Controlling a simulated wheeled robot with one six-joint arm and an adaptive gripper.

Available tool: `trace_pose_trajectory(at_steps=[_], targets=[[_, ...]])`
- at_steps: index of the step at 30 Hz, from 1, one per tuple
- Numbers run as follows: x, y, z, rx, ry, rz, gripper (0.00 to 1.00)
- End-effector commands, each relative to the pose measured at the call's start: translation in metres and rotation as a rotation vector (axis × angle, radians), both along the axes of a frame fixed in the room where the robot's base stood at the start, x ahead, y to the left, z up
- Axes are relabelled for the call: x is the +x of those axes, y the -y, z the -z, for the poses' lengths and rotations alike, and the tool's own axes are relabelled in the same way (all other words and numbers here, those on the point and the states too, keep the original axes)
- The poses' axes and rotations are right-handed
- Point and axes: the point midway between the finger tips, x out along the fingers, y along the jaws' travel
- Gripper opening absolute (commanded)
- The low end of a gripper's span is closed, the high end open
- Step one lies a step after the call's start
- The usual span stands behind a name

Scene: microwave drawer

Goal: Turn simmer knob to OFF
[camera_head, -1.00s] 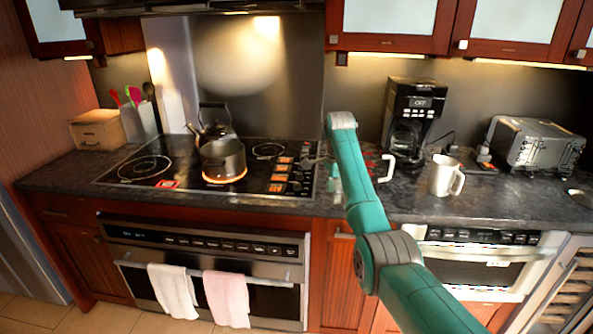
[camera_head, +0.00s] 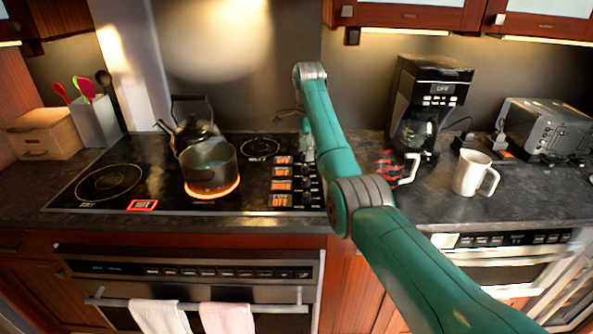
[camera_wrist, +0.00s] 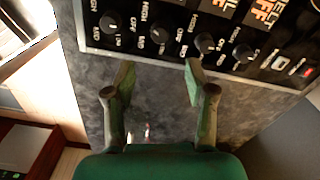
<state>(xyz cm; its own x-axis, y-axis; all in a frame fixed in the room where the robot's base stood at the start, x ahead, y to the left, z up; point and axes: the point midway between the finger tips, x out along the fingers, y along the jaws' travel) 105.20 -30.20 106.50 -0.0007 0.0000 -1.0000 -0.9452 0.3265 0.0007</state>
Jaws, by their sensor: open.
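The cooktop (camera_head: 150,196) has a column of orange-lit displays near its right side. Most of them read OFF, and the third from the back (camera_head: 281,185) shows a different word that looks like a simmer setting. A row of black knobs (camera_head: 308,184) stands beside them. In the wrist view the knobs (camera_wrist: 160,34) show with white pointer marks and small labels. My gripper (camera_wrist: 159,72) is open and empty, its fingertips at the cooktop's metal edge, just short of the knobs. In the head view my arm hides most of it.
A pot (camera_head: 208,170) sits on a glowing burner, with a kettle (camera_head: 193,126) behind it. Right of my arm stand a coffee maker (camera_head: 424,100), a white mug (camera_head: 474,173) and a toaster (camera_head: 545,127). Towels (camera_head: 227,318) hang on the oven handle.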

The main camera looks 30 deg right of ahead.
Motion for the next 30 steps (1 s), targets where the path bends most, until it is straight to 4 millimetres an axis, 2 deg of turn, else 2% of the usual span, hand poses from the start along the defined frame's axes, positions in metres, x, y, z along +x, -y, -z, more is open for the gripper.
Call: trace_pose_trajectory(at_steps=[5, 18, 24, 30], targets=[[-0.001, 0.000, 0.014, 0.000, -0.001, 0.000, 0.55], [-0.001, -0.001, 0.087, 0.001, -0.002, 0.000, 0.55], [-0.001, 0.000, 0.104, 0.000, 0.001, 0.000, 0.55], [-0.001, 0.000, 0.108, 0.000, 0.000, 0.000, 0.55]])
